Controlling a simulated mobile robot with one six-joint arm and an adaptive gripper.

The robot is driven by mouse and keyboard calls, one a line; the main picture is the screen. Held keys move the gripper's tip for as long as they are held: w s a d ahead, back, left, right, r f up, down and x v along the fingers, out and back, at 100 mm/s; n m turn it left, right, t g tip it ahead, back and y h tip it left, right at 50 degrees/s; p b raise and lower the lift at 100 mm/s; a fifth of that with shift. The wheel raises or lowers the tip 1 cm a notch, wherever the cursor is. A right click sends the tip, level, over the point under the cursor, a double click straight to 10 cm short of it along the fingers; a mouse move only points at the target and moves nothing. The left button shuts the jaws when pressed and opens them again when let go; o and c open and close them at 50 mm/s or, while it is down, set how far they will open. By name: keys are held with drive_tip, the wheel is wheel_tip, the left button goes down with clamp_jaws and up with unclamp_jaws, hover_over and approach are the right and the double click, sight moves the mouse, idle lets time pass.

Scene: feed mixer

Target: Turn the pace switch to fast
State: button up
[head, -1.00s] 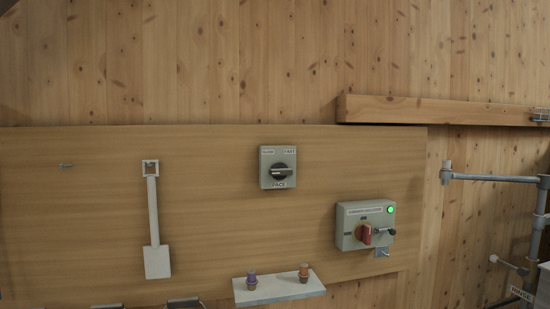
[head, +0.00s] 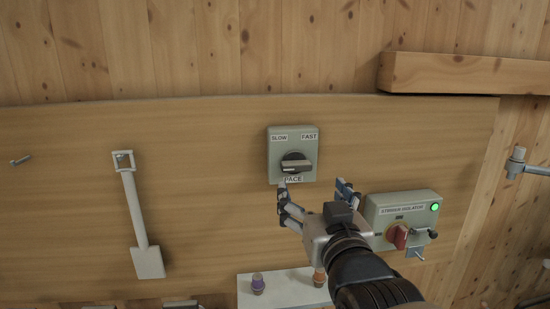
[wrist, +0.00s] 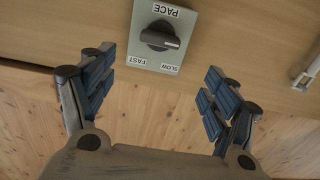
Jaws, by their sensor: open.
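The pace switch is a grey box (head: 293,141) on the wooden board, labelled SLOW at upper left, FAST at upper right and PACE below. Its dark round knob (head: 296,167) has a pale bar handle lying nearly level, with its marked end towards the left, the SLOW side. The wrist view shows the box (wrist: 150,62) upside down, with the knob (wrist: 160,36) uncovered. My gripper (head: 313,186) is open and empty, just below and right of the knob in the head view, apart from it. Its spread blue-padded fingers also show in the wrist view (wrist: 160,72).
A stirrer isolator box (head: 405,204) with a red knob and lit green lamp is close right of my gripper. A small shelf (head: 285,290) with purple and orange items is below. A white scoop (head: 139,215) hangs left. A wooden beam (head: 460,73) juts out upper right.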

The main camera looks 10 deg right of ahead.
sight(298, 167)
drive_tip(key=w, duration=1.4)
drive_tip(key=shift+w, duration=0.15)
drive_tip(key=shift+c, duration=0.4)
drive_tip(key=c, duration=1)
